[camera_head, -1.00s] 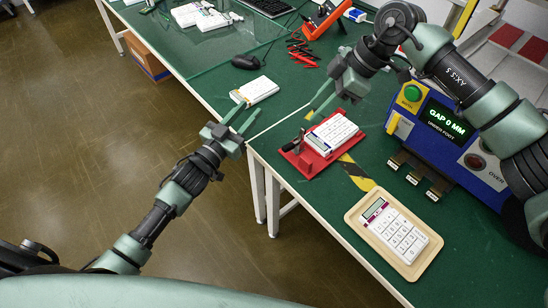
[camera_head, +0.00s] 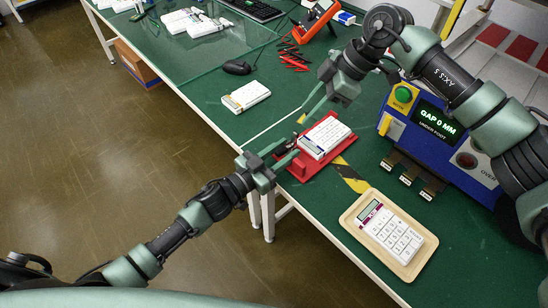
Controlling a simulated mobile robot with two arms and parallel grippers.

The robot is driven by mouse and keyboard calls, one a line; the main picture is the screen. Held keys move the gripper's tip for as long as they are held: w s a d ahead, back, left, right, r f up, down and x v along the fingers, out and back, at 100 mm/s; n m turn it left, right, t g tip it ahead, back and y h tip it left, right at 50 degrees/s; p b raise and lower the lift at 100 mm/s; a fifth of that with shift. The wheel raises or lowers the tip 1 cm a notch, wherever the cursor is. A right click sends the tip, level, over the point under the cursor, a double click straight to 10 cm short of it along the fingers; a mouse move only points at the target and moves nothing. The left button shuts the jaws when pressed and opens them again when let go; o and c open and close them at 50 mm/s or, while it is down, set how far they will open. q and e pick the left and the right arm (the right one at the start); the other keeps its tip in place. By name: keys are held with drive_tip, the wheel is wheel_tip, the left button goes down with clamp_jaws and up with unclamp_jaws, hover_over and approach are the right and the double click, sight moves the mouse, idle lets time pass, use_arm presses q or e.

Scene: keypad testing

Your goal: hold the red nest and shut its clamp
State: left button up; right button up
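The red nest (camera_head: 323,163) sits on the green table near its front edge, with a white keypad (camera_head: 326,133) lying in it. Its dark clamp (camera_head: 291,146) is at the nest's left end, largely hidden by my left gripper, so I cannot tell its position. My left gripper (camera_head: 291,154) is at that end, its fingers apart and pointing at the clamp; contact is unclear. My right gripper (camera_head: 306,110) hangs above and behind the nest's far left corner, fingers apart, with nothing visible between them.
A blue tester (camera_head: 430,125) reading "GAP 0 MM" stands right of the nest. A wooden tray (camera_head: 351,222) with another keypad lies in front. Striped tape (camera_head: 350,177) marks the table.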

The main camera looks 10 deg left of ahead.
use_arm(q)
drive_tip(key=shift+x, duration=0.9)
clamp_jaws()
idle(0.8)
